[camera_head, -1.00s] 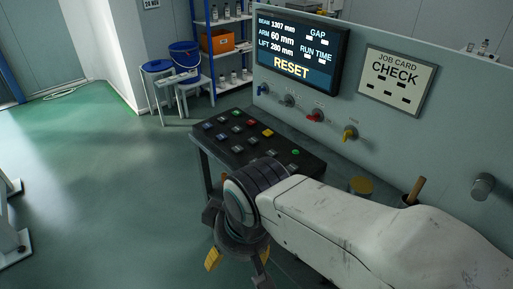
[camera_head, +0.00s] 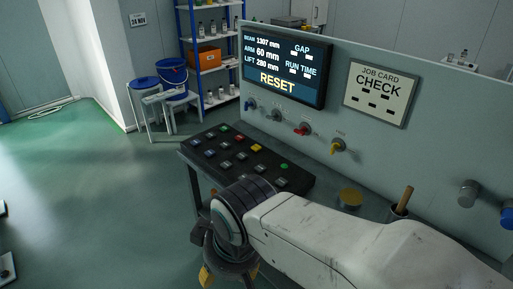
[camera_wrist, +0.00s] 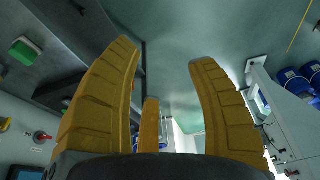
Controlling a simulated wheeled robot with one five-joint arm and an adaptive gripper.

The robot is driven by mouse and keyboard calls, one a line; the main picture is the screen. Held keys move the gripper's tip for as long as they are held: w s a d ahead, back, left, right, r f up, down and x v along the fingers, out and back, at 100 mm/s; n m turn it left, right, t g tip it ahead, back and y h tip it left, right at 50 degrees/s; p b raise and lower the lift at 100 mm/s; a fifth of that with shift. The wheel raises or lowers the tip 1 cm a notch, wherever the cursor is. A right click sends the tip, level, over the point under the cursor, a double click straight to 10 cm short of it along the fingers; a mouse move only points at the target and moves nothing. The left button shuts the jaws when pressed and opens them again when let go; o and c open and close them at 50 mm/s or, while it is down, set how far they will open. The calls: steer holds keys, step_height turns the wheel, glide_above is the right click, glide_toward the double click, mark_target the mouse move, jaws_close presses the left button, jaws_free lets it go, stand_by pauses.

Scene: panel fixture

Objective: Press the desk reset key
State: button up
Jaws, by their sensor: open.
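A dark key desk (camera_head: 213,164) with several small keys stands against the panel wall. Its keys include a red key (camera_head: 240,138), a yellow key (camera_head: 257,148) and a green key (camera_head: 283,167). Key labels are too small to read, so I cannot tell which key is reset. A wall screen (camera_head: 284,62) reads RESET. My gripper (camera_head: 229,279) hangs in front of the desk's near side, low in the head view and apart from the keys. My arm hides the desk's near corner. In the wrist view my gripper's yellow fingers (camera_wrist: 165,58) are spread and empty.
A job card (camera_head: 380,93) reading CHECK hangs beside the screen. Knobs, including a red one (camera_head: 303,129) and a yellow one (camera_head: 337,147), stick out of the wall. A yellow-topped round thing (camera_head: 351,197) stands right of the desk.

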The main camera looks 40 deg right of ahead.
jaws_close()
stand_by(0.3)
steer(key=c, duration=1)
jaws_free()
